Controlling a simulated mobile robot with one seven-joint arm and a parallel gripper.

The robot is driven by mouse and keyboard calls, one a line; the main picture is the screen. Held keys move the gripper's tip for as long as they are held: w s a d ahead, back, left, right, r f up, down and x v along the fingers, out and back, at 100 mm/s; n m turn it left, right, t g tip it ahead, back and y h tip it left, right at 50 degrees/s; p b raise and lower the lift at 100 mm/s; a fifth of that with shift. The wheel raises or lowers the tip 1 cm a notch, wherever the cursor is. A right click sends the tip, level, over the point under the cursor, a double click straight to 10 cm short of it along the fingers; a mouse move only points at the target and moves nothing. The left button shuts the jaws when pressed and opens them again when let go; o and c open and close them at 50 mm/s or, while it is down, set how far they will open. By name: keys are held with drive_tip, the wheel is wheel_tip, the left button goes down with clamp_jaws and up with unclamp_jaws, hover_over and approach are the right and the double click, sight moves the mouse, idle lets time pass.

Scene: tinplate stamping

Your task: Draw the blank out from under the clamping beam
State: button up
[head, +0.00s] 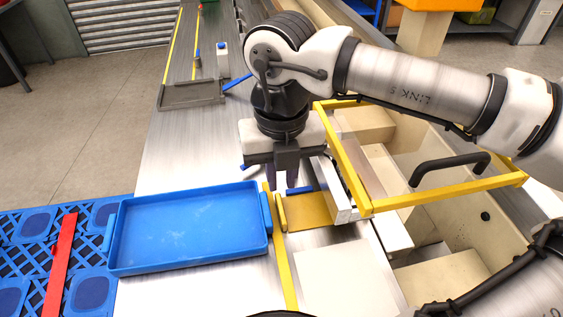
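A flat gold-coloured sheet (309,213), which looks like the blank, lies on the metal bench right of the blue tray. A silver bar (333,190), which looks like the clamping beam, runs along its right side; whether the sheet reaches under it I cannot tell. My gripper (281,180) points down just behind the sheet's far edge, near a small blue strip (299,190). Its fingertips are small and partly hidden, so I cannot tell whether they are open or touch anything.
An empty blue tray (190,264) stands left of the sheet. A yellow guard frame (440,195) with a black handle (447,165) surrounds the machine at right. A grey tray (192,95) and a small white bottle (222,60) are farther back.

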sight(284, 210)
wheel_tip(284, 210, down, 8)
drive_tip(key=b, duration=0.4)
drive_tip(key=shift+f, duration=0.15)
clamp_jaws()
drive_tip(key=shift+w+d+b, duration=0.1)
drive_tip(key=shift+d+b, duration=0.1)
drive_tip(key=shift+b, duration=0.35)
idle(0.9)
